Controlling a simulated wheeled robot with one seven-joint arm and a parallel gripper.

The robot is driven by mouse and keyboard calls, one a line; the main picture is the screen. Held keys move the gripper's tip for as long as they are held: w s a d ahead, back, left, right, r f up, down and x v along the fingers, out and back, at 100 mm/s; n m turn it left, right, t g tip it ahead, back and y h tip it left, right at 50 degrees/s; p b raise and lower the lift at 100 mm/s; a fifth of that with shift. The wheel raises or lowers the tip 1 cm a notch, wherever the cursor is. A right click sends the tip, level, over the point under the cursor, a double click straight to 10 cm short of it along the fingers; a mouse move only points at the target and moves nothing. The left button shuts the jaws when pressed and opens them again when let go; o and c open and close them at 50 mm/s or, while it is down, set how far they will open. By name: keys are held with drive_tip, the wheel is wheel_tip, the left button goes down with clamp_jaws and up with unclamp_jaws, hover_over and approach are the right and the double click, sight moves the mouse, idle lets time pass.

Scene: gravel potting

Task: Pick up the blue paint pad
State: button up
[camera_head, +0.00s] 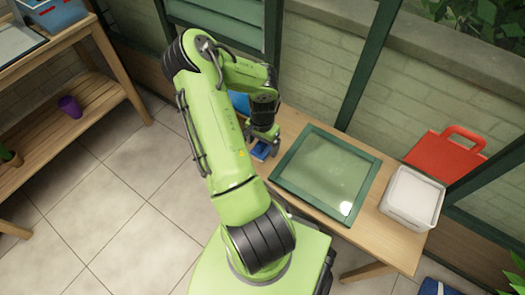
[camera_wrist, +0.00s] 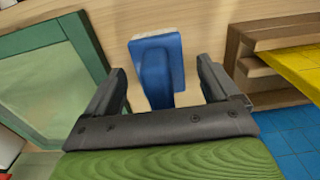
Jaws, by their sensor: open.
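The blue paint pad (camera_wrist: 157,68) has a blue back with a raised blue handle and a pale edge along its far side. In the wrist view it lies on the wooden table, between my open fingers. My gripper (camera_wrist: 162,85) is open, with one dark finger on each side of the pad's handle and a visible gap on both sides. In the head view the pad (camera_head: 261,151) shows as a small blue patch under my gripper (camera_head: 262,138), near the table's left end. My arm hides part of it.
A green-framed glass pane (camera_head: 325,172) lies on the table right of my gripper. Beyond it stand a white container (camera_head: 412,198) and a red handled item (camera_head: 447,155). A blue thing (camera_head: 239,103) is partly hidden behind my arm. A wooden shelf (camera_head: 65,118) stands at left.

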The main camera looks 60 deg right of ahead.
drive_tip(key=shift+f, duration=0.35)
drive_tip(key=shift+r, duration=0.1)
drive_tip(key=c, duration=1.2)
drive_tip(key=shift+o, duration=0.2)
wheel_tip(320, 180, up, 10)
drive_tip(key=p, duration=0.3)
drive_tip(key=shift+p, duration=0.4)
